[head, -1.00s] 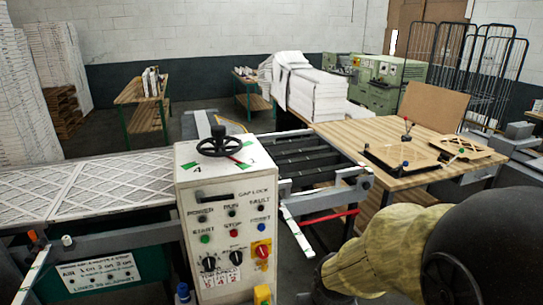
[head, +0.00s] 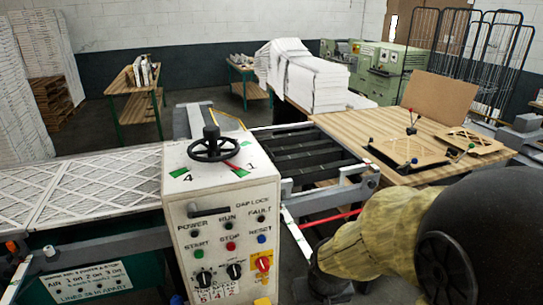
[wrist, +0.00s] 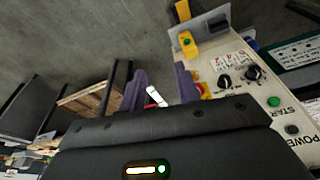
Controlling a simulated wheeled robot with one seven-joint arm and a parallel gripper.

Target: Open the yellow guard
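The white control box (head: 222,215) stands in the middle of the head view, with a black handwheel on top. A yellow part (head: 262,301) shows at its lower edge, cut off by the frame. In the wrist view, a yellow block (wrist: 187,43) with a green button sits at the box's end, and another yellow piece (wrist: 182,11) stands beyond it. I cannot tell which of these is the guard. My gripper (wrist: 161,88) is open, its two purple fingers apart, near the box's side and not touching either yellow piece.
A conveyor with lattice filters (head: 95,185) runs left of the box. A dark roller bed (head: 305,150) and a red bar (head: 330,219) lie to its right. A wooden table (head: 360,135) with filter frames stands at the right. Bare floor shows in the wrist view.

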